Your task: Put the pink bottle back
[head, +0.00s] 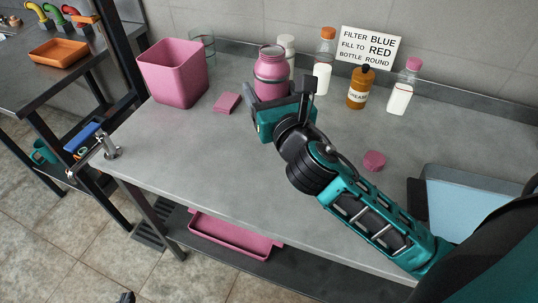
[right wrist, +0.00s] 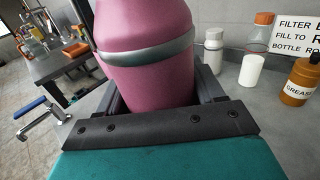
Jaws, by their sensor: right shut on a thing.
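The pink bottle (head: 272,68) is upright at the back of the grey worktop, a wide-necked bottle with a grey band. My right gripper (head: 284,108) is shut around its lower body. In the right wrist view the same bottle (right wrist: 150,75) stands between the two dark fingers (right wrist: 158,108). Its base is hidden by the gripper, so I cannot tell whether it touches the worktop. A small dark piece at the bottom edge of the head view (head: 126,297) may be my left gripper; its jaws cannot be made out.
A pink bin (head: 173,73) and pink block (head: 227,103) are left of the bottle. White, orange-capped and brown grease bottles (head: 360,90), a pink-capped bottle (head: 404,88) and a sign (head: 369,47) are right. A pink lid (head: 374,161) and blue-grey tray (head: 470,210) lie nearer.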

